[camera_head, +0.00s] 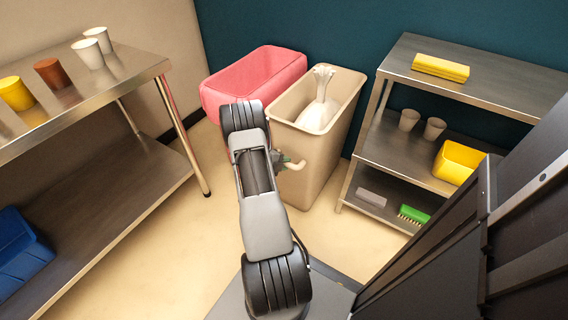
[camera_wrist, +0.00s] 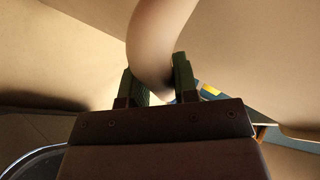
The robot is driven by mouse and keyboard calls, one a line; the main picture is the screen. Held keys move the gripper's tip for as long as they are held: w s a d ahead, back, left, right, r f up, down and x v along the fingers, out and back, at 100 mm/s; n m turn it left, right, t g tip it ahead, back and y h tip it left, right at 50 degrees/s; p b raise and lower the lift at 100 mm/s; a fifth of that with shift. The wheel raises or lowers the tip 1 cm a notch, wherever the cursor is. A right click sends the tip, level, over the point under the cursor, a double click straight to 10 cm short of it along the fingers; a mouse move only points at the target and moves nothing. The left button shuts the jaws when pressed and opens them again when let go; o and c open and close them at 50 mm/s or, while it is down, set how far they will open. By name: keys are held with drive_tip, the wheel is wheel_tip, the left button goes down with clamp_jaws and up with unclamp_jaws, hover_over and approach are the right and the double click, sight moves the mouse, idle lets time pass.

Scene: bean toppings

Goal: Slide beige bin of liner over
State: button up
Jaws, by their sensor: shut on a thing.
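The beige bin (camera_head: 322,165) stands upright on the floor near the back wall. A white tied liner bag (camera_head: 319,112) is inside it and rises to about the rim. A curved beige handle (camera_head: 293,165) sticks out from the bin's near side. My gripper (camera_head: 283,160) is at this handle, partly hidden by my arm in the head view. In the wrist view, the two dark green fingers of my gripper (camera_wrist: 158,82) are on either side of the curved handle (camera_wrist: 155,45), shut on it.
A pink bin (camera_head: 252,78) stands close beside the beige bin, at its left. A steel shelf (camera_head: 395,150) with cups and a yellow bin (camera_head: 458,162) is close on the right. A steel table (camera_head: 130,75) is at the left. Bare floor (camera_head: 195,240) lies in front.

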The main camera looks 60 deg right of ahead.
clamp_jaws()
idle(0.8)
